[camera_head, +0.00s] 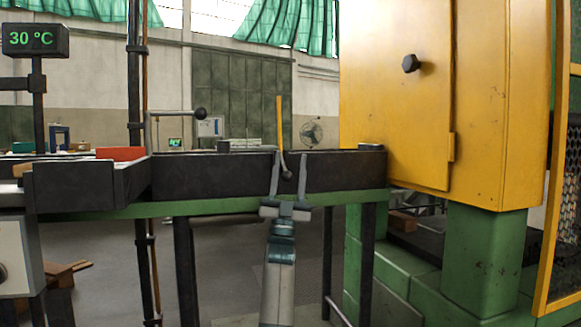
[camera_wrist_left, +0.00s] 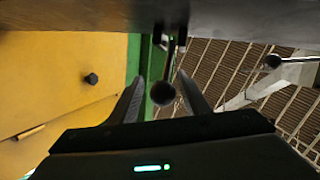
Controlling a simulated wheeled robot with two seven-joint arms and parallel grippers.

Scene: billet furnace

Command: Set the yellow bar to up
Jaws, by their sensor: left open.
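The yellow bar (camera_head: 279,122) is thin and stands nearly upright above the dark trough in the head view. A grey bent rod at its lower end leads down to a dark round knob (camera_head: 287,175). My left gripper (camera_head: 290,157) is open, with one finger on each side of the knob. In the left wrist view the knob (camera_wrist_left: 162,93) sits between the open fingers of the left gripper (camera_wrist_left: 161,76), with visible gaps at both sides. I cannot make out the yellow bar in the wrist view. My right gripper is not in view.
A dark trough (camera_head: 210,176) on a green frame runs behind the gripper. Another lever with a black ball (camera_head: 200,113) stands to the left; its ball (camera_wrist_left: 272,62) also shows in the wrist view. A large yellow cabinet (camera_head: 400,115) closes off the right.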

